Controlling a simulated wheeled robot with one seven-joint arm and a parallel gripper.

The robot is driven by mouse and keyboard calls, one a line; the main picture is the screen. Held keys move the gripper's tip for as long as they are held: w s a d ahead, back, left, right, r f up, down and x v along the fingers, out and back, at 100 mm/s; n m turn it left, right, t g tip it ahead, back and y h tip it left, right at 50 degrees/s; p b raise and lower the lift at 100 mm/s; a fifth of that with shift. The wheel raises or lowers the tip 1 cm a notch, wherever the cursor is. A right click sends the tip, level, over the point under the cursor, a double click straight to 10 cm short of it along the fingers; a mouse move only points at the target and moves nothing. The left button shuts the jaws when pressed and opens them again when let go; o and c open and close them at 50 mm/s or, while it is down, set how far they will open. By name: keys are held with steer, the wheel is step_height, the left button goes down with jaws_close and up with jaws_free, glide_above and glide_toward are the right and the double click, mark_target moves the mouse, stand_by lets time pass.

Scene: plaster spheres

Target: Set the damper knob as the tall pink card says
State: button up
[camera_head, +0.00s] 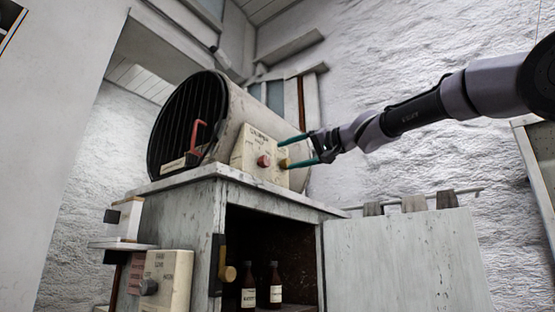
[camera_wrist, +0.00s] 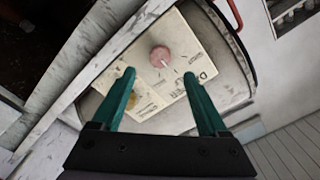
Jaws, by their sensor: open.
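A cream panel (camera_head: 249,150) with printed marks stands on the cabinet top against a drum-shaped kiln (camera_head: 232,108). It carries a pinkish-red round knob (camera_head: 263,161) and a brass-coloured knob (camera_head: 283,163) to its right. In the wrist view, the red knob (camera_wrist: 160,55) has a pale pointer line and lies just beyond the fingertips; the brass knob (camera_wrist: 131,101) lies close beside the left finger. My gripper (camera_head: 284,154) is open at the panel's right side, holding nothing. Its teal fingers also show in the wrist view (camera_wrist: 159,73). The panel's lettering is too small to read surely. I cannot surely identify the tall pink card.
A reddish card (camera_head: 137,272) hangs at lower left beside a cream box (camera_head: 173,277) with a grey knob (camera_head: 148,287). The cabinet (camera_head: 180,215) is open, with brown bottles (camera_head: 275,284) inside. Its pale door (camera_head: 405,262) swings out right. A red handle (camera_head: 195,135) is on the kiln front.

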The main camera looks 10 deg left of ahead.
steer(key=shift+v, duration=1.35)
